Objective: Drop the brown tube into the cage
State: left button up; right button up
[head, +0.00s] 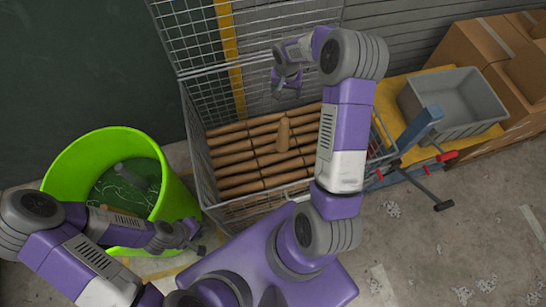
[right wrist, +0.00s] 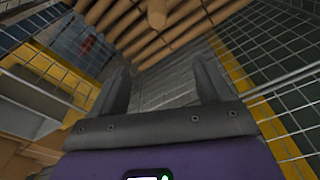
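The wire cage (head: 196,165) stands in the middle of the head view with several brown tubes (head: 235,158) lying side by side in it. One brown tube (head: 283,134) points up over the lying ones; I cannot tell whether it rests on them. Its end also shows at the top of the right wrist view (right wrist: 157,16). My right gripper (head: 288,88) is over the back of the cage, apart from that tube. Its fingers (right wrist: 162,88) are spread with nothing between them. My left gripper (head: 193,237) is beside the green bin, its fingers too small to read.
A lime green bin (head: 178,197) with dark contents stands left of the cage. A grey crate (head: 452,125) sits on a yellow surface (head: 393,92) at the right, with cardboard boxes (head: 475,42) behind. The floor at the lower right is mostly clear.

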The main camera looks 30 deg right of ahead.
jog(key=shift+r, duration=0.1)
notch_tip(320, 180, up, 7)
jog(key=shift+s+a+r, duration=0.2)
jog(key=shift+s+a, duration=0.1)
jog(key=shift+a, duration=0.05)
dwell(0.6)
